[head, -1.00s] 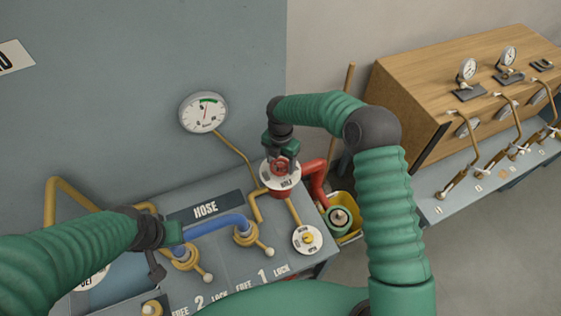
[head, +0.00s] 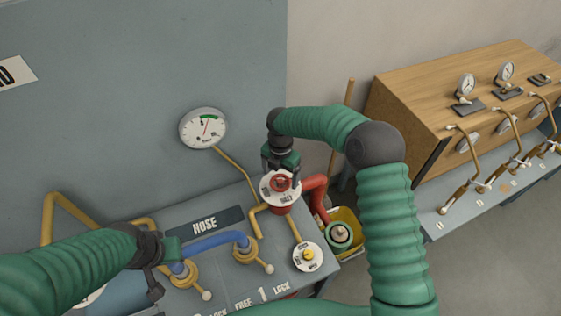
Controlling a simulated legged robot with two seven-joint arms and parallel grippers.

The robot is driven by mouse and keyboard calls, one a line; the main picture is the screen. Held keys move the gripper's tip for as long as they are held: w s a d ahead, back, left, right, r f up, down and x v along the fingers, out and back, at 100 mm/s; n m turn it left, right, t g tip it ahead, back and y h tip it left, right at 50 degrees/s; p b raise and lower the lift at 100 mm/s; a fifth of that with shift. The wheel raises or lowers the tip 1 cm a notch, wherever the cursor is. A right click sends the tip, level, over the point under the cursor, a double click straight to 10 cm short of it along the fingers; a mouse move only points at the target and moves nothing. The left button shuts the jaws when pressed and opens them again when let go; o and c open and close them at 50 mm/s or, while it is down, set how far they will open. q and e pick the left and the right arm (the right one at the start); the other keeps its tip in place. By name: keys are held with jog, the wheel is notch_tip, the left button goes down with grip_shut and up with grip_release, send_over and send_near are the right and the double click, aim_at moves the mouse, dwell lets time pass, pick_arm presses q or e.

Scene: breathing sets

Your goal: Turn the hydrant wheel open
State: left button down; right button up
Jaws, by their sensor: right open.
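The red hydrant wheel (head: 281,183) sits on a round white dial plate (head: 267,190) with lettering, above a red pipe (head: 317,186). My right gripper (head: 282,174) comes down over the wheel from above, open, with its dark fingers beside the wheel. Whether the fingers touch it is hard to tell. My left gripper (head: 172,247) is at the left end of a blue hose (head: 215,239) on the panel. Its fingers are partly hidden, so its grip on the hose is unclear.
A round gauge (head: 203,128) is on the wall behind. A yellow bucket (head: 347,217) stands on the floor right of the panel (head: 230,285). A smaller white dial (head: 308,257) sits near the panel's right edge. A wooden cabinet (head: 450,90) stands at right.

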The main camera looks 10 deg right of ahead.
aim_at(282, 187)
notch_tip(282, 187, up, 15)
jog(key=b, duration=0.2)
jog(key=shift+w+r, duration=0.15)
jog(key=shift+r, duration=0.05)
jog(key=s+d+f+m+t+b, duration=0.1)
jog(key=s+d+f+m+b, duration=0.1)
jog(key=s+f+m, duration=0.3)
jog(key=s+d+f+m+b, duration=0.2)
jog(key=s+f+m, duration=0.3)
jog(key=s+m, duration=0.6)
jog(key=s+d+f+m+t+b, duration=0.1)
jog(key=s+d+f+m+b, duration=0.1)
jog(key=s+f+m, duration=0.3)
jog(key=s+d+m, duration=0.1)
jog(key=s+m, duration=0.2)
jog(key=m, duration=0.3)
jog(key=shift+d+t+b, duration=0.25)
jog(key=shift+t+b, duration=0.05)
jog(key=shift+a, duration=0.15)
